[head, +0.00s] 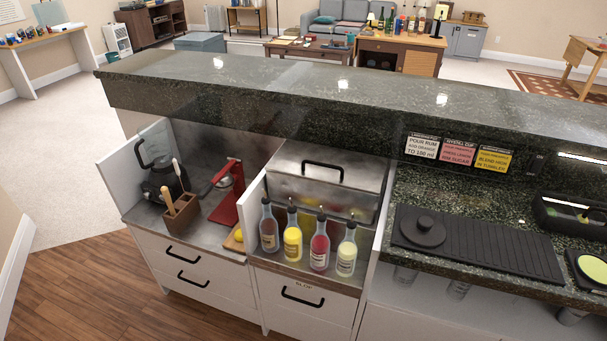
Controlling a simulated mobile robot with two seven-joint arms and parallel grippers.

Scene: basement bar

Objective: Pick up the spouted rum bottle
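Several spouted bottles stand upright in a row on the steel shelf in front of a steel lidded box. From left to right they are a dark brownish bottle (269,232), a bottle with yellow contents (292,243), a bottle with red contents (319,252) and a bottle with pale yellow contents (346,258). Their labels are too small to read, so I cannot tell for certain which one is rum. Neither of my grippers is in view.
The steel box (325,180) stands close behind the bottles. White side panels flank them. Left are a red press (230,195), a wooden utensil holder (181,216) and a black jug (165,178). A granite ledge (300,100) overhangs behind. A black drain mat (465,245) lies right.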

